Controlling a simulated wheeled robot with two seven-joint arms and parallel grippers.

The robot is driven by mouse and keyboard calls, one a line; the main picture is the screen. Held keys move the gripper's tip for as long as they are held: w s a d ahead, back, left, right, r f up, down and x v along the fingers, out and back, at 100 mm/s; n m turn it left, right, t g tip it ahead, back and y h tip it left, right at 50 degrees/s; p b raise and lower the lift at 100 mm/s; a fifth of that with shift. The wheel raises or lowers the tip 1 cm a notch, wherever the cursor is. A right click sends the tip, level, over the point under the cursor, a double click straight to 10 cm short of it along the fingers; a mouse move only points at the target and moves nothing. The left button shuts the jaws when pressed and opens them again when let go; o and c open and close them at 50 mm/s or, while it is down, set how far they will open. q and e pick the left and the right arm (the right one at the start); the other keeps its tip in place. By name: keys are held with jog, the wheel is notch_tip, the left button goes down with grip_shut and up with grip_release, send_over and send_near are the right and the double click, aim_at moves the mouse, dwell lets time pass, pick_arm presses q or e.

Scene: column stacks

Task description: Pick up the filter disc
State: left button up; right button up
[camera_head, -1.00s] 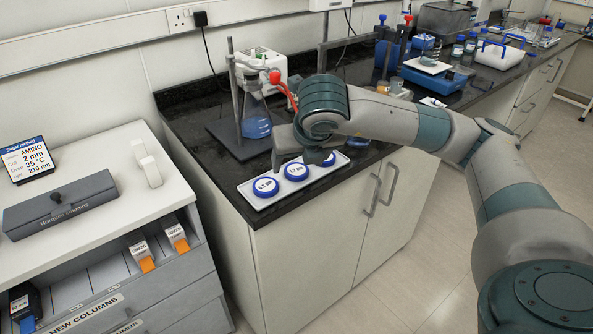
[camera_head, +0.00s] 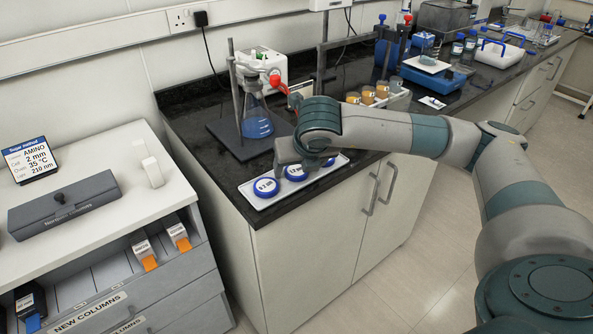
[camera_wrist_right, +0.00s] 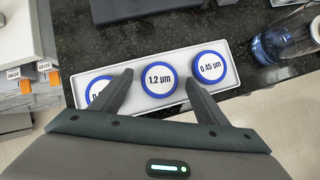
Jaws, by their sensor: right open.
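Three round filter discs with blue rims and white labelled faces lie in a row on a white tray (camera_wrist_right: 82,82) near the bench's front edge. In the right wrist view the middle disc (camera_wrist_right: 160,80) reads 1.2 µm and the disc to its right (camera_wrist_right: 210,67) reads 0.45 µm. The left disc (camera_wrist_right: 97,91) is partly hidden by a finger. My right gripper (camera_head: 302,162) is open above the tray, its fingers on either side of the middle disc in the wrist view. Contact cannot be told. My left gripper is out of view.
A stand with a flask of blue liquid (camera_head: 257,123) is just behind the tray. Amber vials (camera_head: 368,95) stand in a rack beyond my right arm. A white cabinet (camera_head: 150,190) with a grey box (camera_head: 64,205) is at the left.

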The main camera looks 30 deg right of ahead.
aim_at(301, 171)
jog(key=c, duration=1.1)
jog(key=shift+r, duration=0.1)
jog(key=shift+r, duration=0.45)
jog(key=r, duration=0.1)
jog(key=d+r+b, duration=0.1)
jog(key=r, duration=0.1)
jog(key=shift+w+r+b, duration=0.1)
jog(key=shift+r+b, duration=0.05)
jog(key=shift+b, duration=0.15)
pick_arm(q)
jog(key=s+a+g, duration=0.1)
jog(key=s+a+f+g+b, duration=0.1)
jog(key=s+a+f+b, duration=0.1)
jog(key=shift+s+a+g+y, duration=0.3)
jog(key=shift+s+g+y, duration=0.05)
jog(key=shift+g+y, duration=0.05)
pick_arm(e)
jog(key=d+r, duration=0.2)
jog(key=d, duration=0.1)
jog(key=w+d+r, duration=0.1)
jog(key=d+r, duration=0.1)
jog(key=d, duration=0.2)
jog(key=w+d+r, duration=0.1)
jog(key=d+r, duration=0.1)
jog(key=d, duration=0.1)
jog(key=shift+w+d+r, duration=0.2)
jog(key=shift+r, duration=0.15)
